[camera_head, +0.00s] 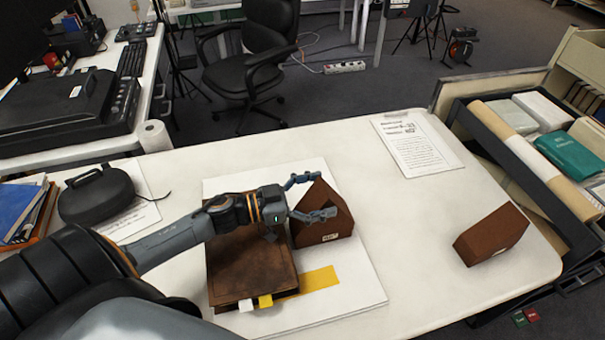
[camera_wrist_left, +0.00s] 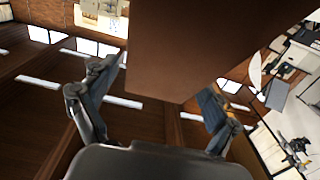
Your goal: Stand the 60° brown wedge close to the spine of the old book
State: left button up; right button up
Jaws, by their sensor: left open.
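The old book (camera_head: 240,262), brown and worn, lies on a white board with light tabs at its near edge. A brown wedge (camera_head: 327,222) with a small label stands on the board, right beside the book; any small gap is hard to judge. My left gripper (camera_head: 325,195) is open, its fingers spread at the upper part of this wedge. In the left wrist view a brown face of the wedge (camera_wrist_left: 195,45) sits between the spread fingers. A second brown wedge (camera_head: 490,236) lies on the table at right. I cannot read either angle label. My right gripper is out of view.
The white board (camera_head: 355,280) carries a yellow strip (camera_head: 319,279). A printed sheet (camera_head: 415,145) lies at the back of the table. A black case (camera_head: 108,195) sits at left, a cart with boxes (camera_head: 540,120) at right. The table between board and second wedge is clear.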

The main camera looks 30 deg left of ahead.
pick_arm(q)
jog(key=b+v, duration=0.1)
jog(key=v, duration=1.1)
jog(key=shift+r, duration=0.4)
